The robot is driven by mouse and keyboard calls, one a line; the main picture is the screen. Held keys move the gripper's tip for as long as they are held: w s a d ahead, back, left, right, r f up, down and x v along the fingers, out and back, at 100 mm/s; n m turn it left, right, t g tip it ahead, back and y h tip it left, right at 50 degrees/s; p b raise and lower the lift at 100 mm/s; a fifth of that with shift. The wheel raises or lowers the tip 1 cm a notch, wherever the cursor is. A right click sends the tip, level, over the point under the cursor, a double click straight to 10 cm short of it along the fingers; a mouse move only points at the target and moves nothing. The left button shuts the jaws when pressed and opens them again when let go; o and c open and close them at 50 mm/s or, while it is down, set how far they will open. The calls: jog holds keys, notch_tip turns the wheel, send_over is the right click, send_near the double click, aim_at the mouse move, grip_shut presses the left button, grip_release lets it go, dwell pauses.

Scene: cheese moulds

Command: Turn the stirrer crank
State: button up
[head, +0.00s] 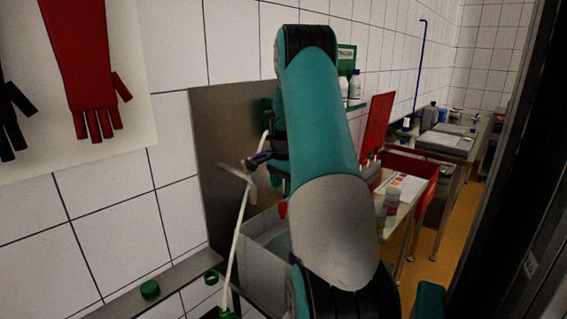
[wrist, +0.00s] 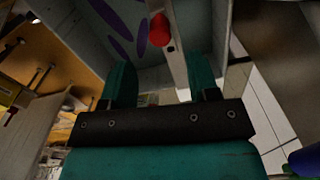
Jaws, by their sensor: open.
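A red knob (wrist: 160,30) on a pale bar (wrist: 176,55) shows at the top of the wrist view; it looks like the stirrer crank's handle. My gripper (wrist: 161,66) is open, with its two teal fingers apart and nothing seen held between them. The knob lies just past the fingertips, roughly in line with the gap; I cannot tell whether anything touches. In the head view a small red piece (head: 283,209), likely the same knob, shows at a grey vat (head: 262,262) left of my arm.
A pale pole (head: 238,232) stands left of the vat, near a blue tap-like part (head: 257,159). A tiled wall rises at the left. A side table (head: 402,208) with bottles and a red crate (head: 424,165) stands to the right. The orange floor is open farther right.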

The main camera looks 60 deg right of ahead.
notch_tip(320, 180, up, 10)
jog(key=b, duration=0.1)
jog(key=shift+r, duration=0.1)
